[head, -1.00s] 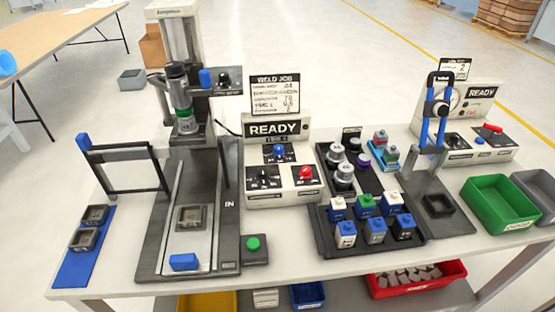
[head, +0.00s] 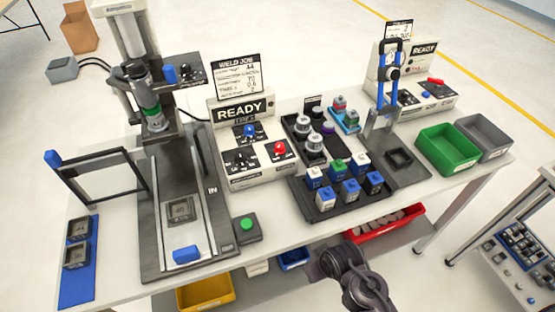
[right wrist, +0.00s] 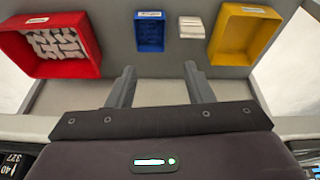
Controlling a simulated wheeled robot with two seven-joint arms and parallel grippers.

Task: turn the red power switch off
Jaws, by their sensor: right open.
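A red rotary knob (head: 279,149) sits on the sloped front of the white READY welding control box (head: 243,173), beside a blue knob (head: 249,131). A second red control, a lever-like switch (head: 435,82), is on the panel of the right-hand READY unit (head: 422,62). Which one is the power switch I cannot read. My right gripper (right wrist: 160,82) is open and empty in the right wrist view, over the lower shelf bins. In the head view my dark right arm (head: 355,275) is at the table's front edge, apart from both red controls. My left gripper is not in view.
A black tray (head: 335,207) of labelled blocks and cylinders stands right of the control box. A green button box (head: 246,228) is in front. Green (head: 448,150) and grey bins are at right.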

